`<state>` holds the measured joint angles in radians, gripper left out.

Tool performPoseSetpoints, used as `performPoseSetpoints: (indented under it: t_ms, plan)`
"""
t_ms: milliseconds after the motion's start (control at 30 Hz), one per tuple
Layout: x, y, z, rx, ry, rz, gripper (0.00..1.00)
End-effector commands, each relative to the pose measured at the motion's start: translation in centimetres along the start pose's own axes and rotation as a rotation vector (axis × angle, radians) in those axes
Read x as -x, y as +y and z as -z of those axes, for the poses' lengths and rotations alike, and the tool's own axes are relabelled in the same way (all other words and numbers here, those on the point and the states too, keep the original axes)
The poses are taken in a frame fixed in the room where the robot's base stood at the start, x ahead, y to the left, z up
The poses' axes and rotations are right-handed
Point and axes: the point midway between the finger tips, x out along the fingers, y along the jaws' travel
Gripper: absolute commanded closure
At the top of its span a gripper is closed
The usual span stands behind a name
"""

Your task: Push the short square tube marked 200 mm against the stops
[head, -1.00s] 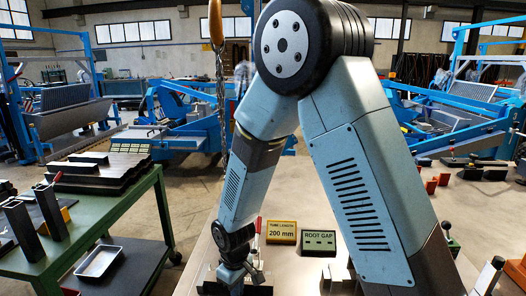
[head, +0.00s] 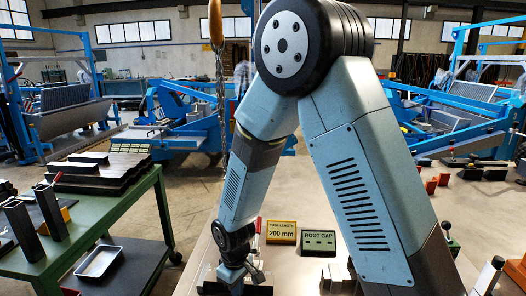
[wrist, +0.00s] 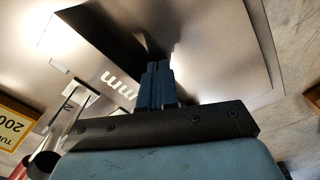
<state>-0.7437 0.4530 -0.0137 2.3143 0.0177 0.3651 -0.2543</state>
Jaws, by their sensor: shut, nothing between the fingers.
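In the wrist view my gripper (wrist: 158,82) has its dark blue fingers together with nothing between them. They reach over a grey metal surface that carries white "mm" lettering (wrist: 118,84), just left of the fingers. The rest of that marking is hidden, and I cannot tell where the tube's edges run or whether the fingers touch it. A dark piece (head: 209,288) shows below my wrist. The stops cannot be made out.
A yellow-framed "TUBE LENGTH 200 mm" sign (head: 281,232) and a "ROOT GAP" sign (head: 319,240) stand beyond the gripper. Pale blocks (head: 338,275) sit to its right. A green bench (head: 120,215) at left carries dark square tubes (head: 22,231) and a metal tray (head: 98,262).

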Motion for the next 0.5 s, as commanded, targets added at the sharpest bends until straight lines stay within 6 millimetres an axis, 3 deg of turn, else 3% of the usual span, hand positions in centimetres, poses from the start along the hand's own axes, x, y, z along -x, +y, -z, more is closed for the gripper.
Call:
performPoseSetpoints:
  t_ms: [33,500]
  plan:
    - [-0.81,-0.16,-0.62,0.001,-0.02,0.005,1.0]
    - [-0.79,-0.62,-0.89,0.001,-0.02,0.005,1.0]
